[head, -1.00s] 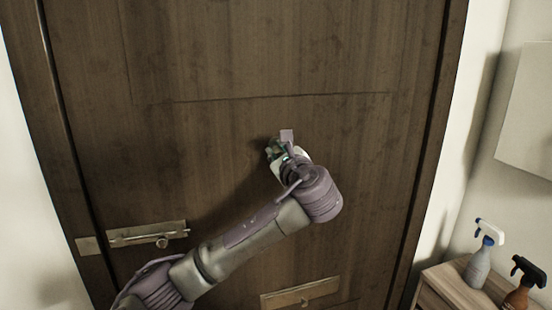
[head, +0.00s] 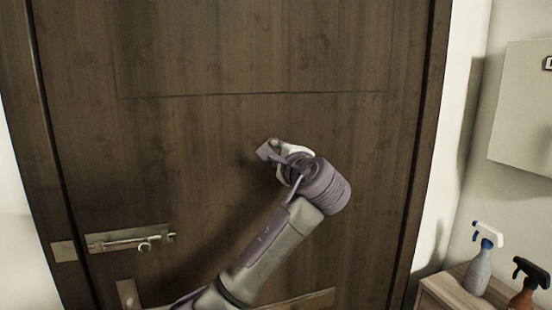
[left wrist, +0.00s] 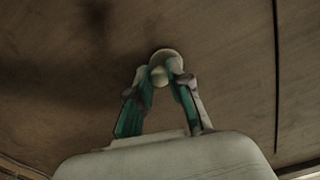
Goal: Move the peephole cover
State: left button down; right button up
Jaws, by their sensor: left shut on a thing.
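The peephole cover (left wrist: 165,59) is a small, pale round piece on the dark wooden door (head: 200,150), seen in the left wrist view. My left gripper (left wrist: 165,76) is at the cover, its two green-padded fingers shut on it, one on either side. In the head view my left gripper (head: 272,150) is against the middle of the door, below the horizontal groove. There my own gripper and wrist hide the cover. My right gripper is not in view.
A metal slide bolt (head: 130,239) is on the door at the lower left. At the right, a wooden cabinet (head: 440,290) holds a white-and-blue spray bottle (head: 481,262) and a brown one (head: 524,290). A pale box (head: 522,110) hangs on the right wall.

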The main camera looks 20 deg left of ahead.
pick_arm(q)
jog(key=shift+n, duration=0.3)
jog(key=c, duration=1.1)
grip_release()
jog(key=shift+o, duration=0.2)
jog(key=v, duration=1.2)
